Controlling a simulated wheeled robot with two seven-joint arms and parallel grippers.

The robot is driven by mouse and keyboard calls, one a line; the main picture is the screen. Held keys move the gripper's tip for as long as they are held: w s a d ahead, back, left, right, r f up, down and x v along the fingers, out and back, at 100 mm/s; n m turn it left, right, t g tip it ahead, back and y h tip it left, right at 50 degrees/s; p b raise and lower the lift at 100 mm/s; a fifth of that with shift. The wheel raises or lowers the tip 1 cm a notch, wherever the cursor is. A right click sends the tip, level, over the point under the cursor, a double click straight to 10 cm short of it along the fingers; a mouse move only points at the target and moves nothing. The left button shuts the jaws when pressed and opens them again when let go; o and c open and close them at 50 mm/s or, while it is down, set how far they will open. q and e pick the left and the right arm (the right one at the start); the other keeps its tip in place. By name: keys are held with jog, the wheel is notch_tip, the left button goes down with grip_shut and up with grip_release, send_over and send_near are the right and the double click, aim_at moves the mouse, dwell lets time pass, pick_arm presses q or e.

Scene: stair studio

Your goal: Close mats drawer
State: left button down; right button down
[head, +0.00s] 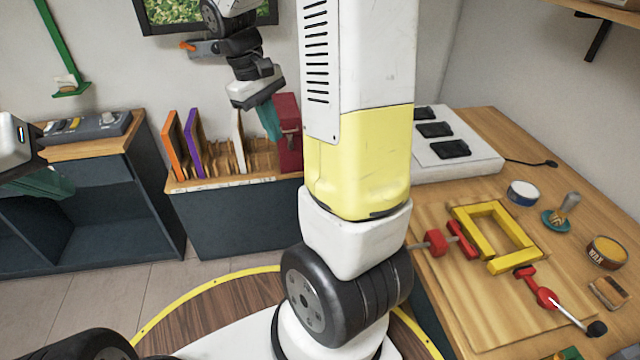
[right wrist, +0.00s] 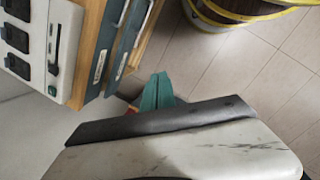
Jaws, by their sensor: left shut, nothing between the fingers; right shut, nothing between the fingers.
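In the right wrist view, two dark blue-grey drawer fronts (right wrist: 101,60) with small pale labels sit in a wooden unit below a white panel. I cannot read the labels, so I cannot tell which is the mats drawer or how far it stands out. My right gripper (right wrist: 155,92) has its teal fingers shut and empty, close beside the drawer fronts' end; contact is unclear. It also shows in the head view (head: 268,118), beyond my arm. In the head view the drawer fronts are hidden. My left gripper (head: 42,184) is shut and empty at the left edge.
The workbench (head: 590,165) at right holds a white box with black pads (head: 480,160), a yellow frame (head: 470,235), clamps and tins. A rack (head: 235,182) with coloured boards stands at the back, a dark cabinet (head: 85,215) at left. Bare tiled floor (right wrist: 215,70) lies beside the drawers.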

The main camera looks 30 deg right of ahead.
jog(key=w+d+f+n+g+h, duration=0.2)
jog(key=w+d+f+g+h, duration=0.15)
jog(key=f, duration=0.65)
jog(key=w+d+f+n+g+h, duration=0.25)
jog(key=w+f, duration=0.25)
jog(key=f, duration=0.4)
jog(key=s+d+f+n+t+h, duration=0.1)
jog(key=d+f+n+h, duration=0.2)
jog(key=f, duration=0.6)
jog(key=s+d+f+n+h, duration=0.1)
jog(key=f+n+h, duration=0.2)
jog(key=f+h, duration=0.5)
jog(key=s+d+f+y, duration=0.2)
jog(key=s+d, duration=0.2)
jog(key=d, duration=0.8)
jog(key=shift+d, duration=0.15)
jog(key=shift+s, duration=0.1)
